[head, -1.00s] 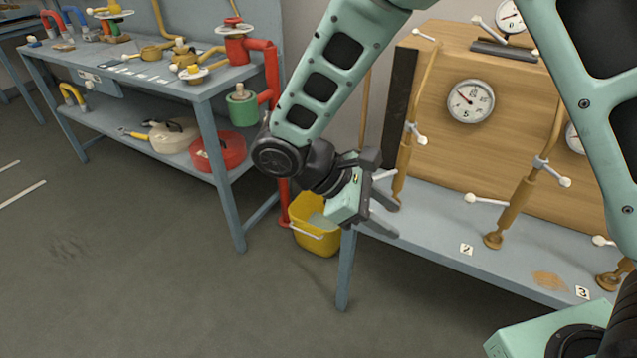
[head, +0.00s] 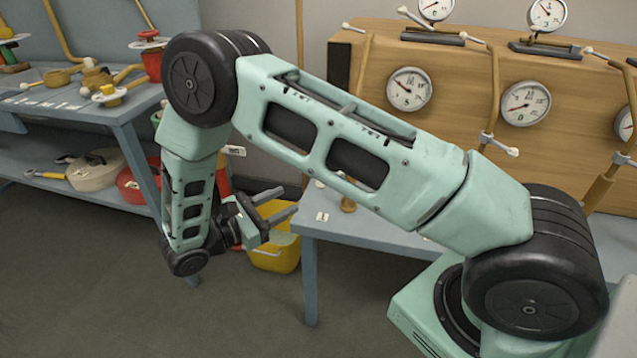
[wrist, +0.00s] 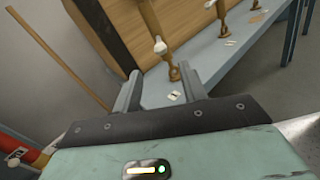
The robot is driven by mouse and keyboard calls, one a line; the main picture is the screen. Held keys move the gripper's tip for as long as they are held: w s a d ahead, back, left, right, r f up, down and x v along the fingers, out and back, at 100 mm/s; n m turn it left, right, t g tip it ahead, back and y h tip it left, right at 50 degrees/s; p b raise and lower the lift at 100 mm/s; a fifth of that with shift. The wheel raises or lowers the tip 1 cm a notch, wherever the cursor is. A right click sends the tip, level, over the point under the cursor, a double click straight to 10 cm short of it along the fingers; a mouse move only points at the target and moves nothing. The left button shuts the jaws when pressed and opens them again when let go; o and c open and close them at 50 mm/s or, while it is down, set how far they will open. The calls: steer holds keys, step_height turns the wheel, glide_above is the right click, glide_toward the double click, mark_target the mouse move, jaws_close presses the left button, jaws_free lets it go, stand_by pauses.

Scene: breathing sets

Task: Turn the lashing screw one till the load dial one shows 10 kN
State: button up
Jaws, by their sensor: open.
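Lashing screw one is the leftmost brass-coloured screw on the bench. In the head view its upper rod (head: 362,72) shows, but my arm hides most of its body. The wrist view shows its lower body (wrist: 150,20) and a white ball-ended handle (wrist: 160,46), just beyond my fingers. A card marked 1 (head: 322,217) lies by its foot. The nearest dial on the wooden board, likely load dial one (head: 409,89), has its needle toward the upper left; its figures are too small to read. My gripper (head: 290,200) is open and empty, off the bench's left end, fingers toward the bench.
A yellow bucket (head: 275,252) stands on the floor just below my gripper. Further screws and dials (head: 525,103) continue rightward along the board. A second bench (head: 120,108) with red and brass fittings stands at the left. The floor in front is clear.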

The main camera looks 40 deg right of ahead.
mark_target(317, 186)
steer(key=d, duration=1.1)
steer(key=shift+d, duration=0.2)
steer(key=shift+p, duration=0.3)
jaws_close()
